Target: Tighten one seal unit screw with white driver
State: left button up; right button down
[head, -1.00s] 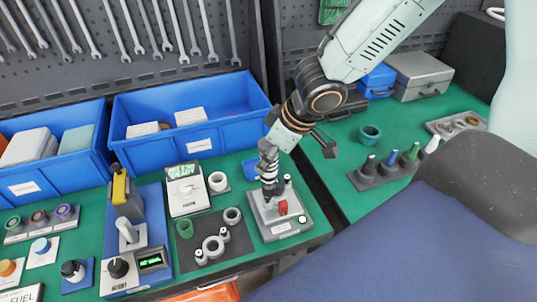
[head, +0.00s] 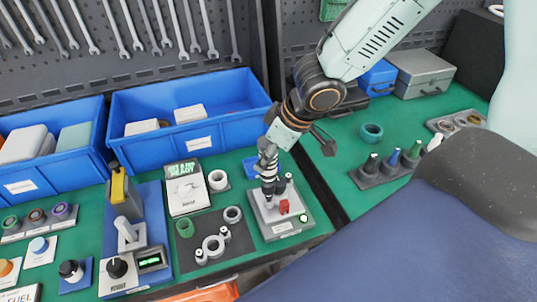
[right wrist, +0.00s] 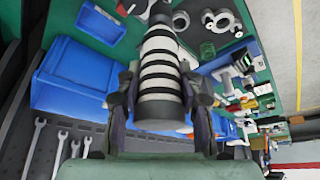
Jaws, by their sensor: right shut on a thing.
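My right gripper (head: 267,172) comes down from above and is shut on the black-and-white banded handle of a driver (head: 269,184). In the right wrist view the banded handle (right wrist: 160,75) sits between the two fingers. The driver stands roughly upright over the seal unit (head: 288,226), a grey block with a light top plate and a red part (head: 284,206). Its lower end meets the plate left of the red part; whether the tip sits in a screw is too small to tell. A dark-topped post stands behind the red part. My left gripper is not in view.
A rack (head: 378,177) with dark, blue and green upright tools stands at the right. A dark mat (head: 192,257) with several rings lies left of the unit. A display box (head: 186,197) stands behind the mat. Blue bins (head: 150,97) line the back.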

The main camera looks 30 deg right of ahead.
jog(key=shift+s+r, duration=0.2)
jog(key=shift+s, duration=0.15)
jog(key=shift+w+f, duration=0.2)
jog(key=shift+s+r, duration=0.2)
jog(key=shift+s, duration=0.05)
jog(key=shift+w+f, duration=0.15)
jog(key=shift+w, duration=0.25)
jog(key=shift+s, duration=0.2)
jog(key=shift+w+b, duration=0.2)
jog(key=shift+b, duration=0.1)
